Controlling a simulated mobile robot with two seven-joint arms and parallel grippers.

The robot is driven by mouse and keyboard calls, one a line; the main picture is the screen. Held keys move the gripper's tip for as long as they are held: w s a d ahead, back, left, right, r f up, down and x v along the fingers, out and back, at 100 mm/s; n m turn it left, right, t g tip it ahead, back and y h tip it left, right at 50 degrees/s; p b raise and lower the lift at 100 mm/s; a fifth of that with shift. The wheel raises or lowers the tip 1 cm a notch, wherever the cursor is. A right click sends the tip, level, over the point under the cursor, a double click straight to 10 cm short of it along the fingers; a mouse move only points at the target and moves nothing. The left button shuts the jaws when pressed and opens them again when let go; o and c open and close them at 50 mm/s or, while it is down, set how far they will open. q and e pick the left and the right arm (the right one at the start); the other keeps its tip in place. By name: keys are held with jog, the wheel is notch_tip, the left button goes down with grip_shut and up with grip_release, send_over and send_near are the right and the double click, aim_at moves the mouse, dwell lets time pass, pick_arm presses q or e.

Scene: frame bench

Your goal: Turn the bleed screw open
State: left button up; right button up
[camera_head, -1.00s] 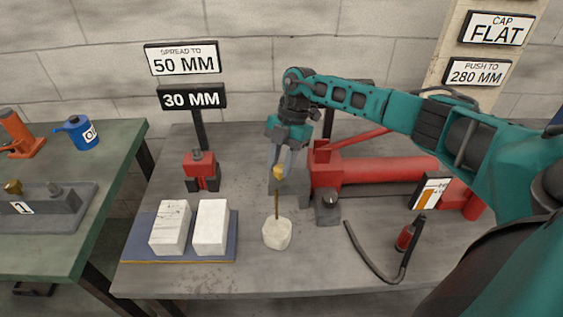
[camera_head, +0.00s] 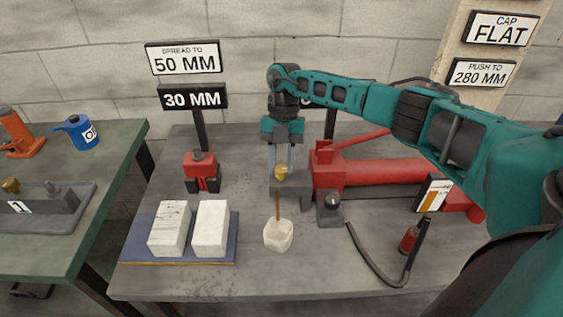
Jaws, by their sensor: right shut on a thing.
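My right gripper (camera_head: 281,164) reaches down at the middle of the bench, shut on a small brass-yellow screw head (camera_head: 281,174). The screw is at the front of a grey block (camera_head: 300,187) beside the red cylinder. A thin brown line (camera_head: 277,207), a stream or a thin rod, I cannot tell which, runs straight down from below the screw into a white cup (camera_head: 279,238). The screw's thread is hidden. My left gripper is not in view.
A red cylinder (camera_head: 385,171) with a lever lies right of the gripper. A gauge card (camera_head: 433,193) and black hose (camera_head: 372,265) are at the right. Two white blocks (camera_head: 210,228) lie on a blue mat (camera_head: 180,262). A red spreader (camera_head: 201,172) stands behind.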

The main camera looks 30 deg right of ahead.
aim_at(281, 166)
jog(key=o, duration=1)
jog(key=shift+o, duration=0.2)
jog(key=shift+r, duration=0.1)
notch_tip(281, 166, up, 20)
jog(key=p, duration=0.1)
dwell(0.3)
